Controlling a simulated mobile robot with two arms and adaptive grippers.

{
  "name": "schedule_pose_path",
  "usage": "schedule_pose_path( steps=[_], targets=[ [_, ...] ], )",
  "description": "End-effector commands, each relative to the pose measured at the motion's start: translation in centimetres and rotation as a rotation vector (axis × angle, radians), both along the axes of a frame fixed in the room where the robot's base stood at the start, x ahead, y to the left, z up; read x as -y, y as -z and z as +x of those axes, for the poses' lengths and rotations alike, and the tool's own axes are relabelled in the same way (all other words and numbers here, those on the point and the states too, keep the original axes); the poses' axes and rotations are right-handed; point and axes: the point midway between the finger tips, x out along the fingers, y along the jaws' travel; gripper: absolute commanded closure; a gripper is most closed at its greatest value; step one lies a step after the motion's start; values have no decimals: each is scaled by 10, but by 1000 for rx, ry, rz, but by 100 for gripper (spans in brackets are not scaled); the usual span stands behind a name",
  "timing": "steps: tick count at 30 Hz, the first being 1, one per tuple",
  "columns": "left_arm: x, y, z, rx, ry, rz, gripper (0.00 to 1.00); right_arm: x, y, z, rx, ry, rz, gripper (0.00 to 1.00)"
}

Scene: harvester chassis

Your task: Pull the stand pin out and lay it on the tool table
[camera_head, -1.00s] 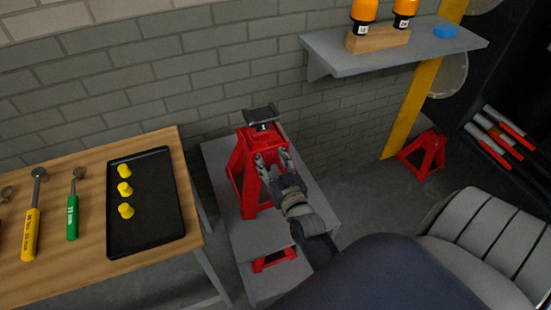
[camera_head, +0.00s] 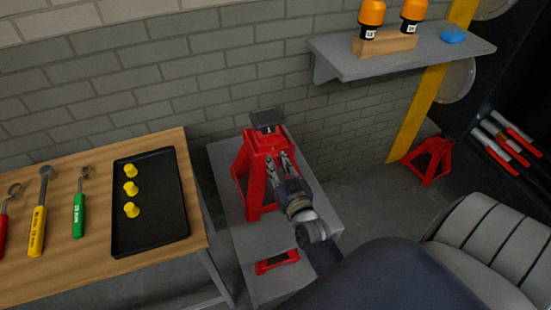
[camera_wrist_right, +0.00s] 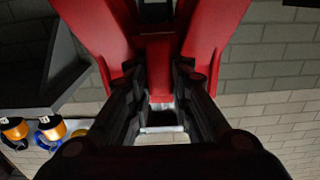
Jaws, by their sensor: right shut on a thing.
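The red jack stand (camera_head: 250,172) stands upright on a grey platform beside the wall. My right gripper (camera_head: 279,160) is at the stand's front upper part, its fingers drawn close together. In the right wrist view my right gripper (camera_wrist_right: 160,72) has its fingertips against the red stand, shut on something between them. The stand pin itself is hidden or too small to make out, at the place where the fingers meet the stand. The wooden tool table (camera_head: 85,275) is at the left. My left gripper is not in view.
The tool table holds a black tray (camera_head: 160,210) with yellow plugs (camera_head: 130,188), a green-handled tool (camera_head: 79,215) and a yellow-handled tool (camera_head: 38,230). The tray's right side is clear. A grey shelf (camera_head: 345,65) juts from the wall above right. Another red stand (camera_head: 430,160) is on the floor.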

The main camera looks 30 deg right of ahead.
Motion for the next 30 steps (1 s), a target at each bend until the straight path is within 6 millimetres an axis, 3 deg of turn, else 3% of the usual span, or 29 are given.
schedule_pose_path(
  steps=[30],
  targets=[
    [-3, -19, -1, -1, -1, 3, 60, -12, -1, -50, 1, 0, 1, 100]
  ],
)
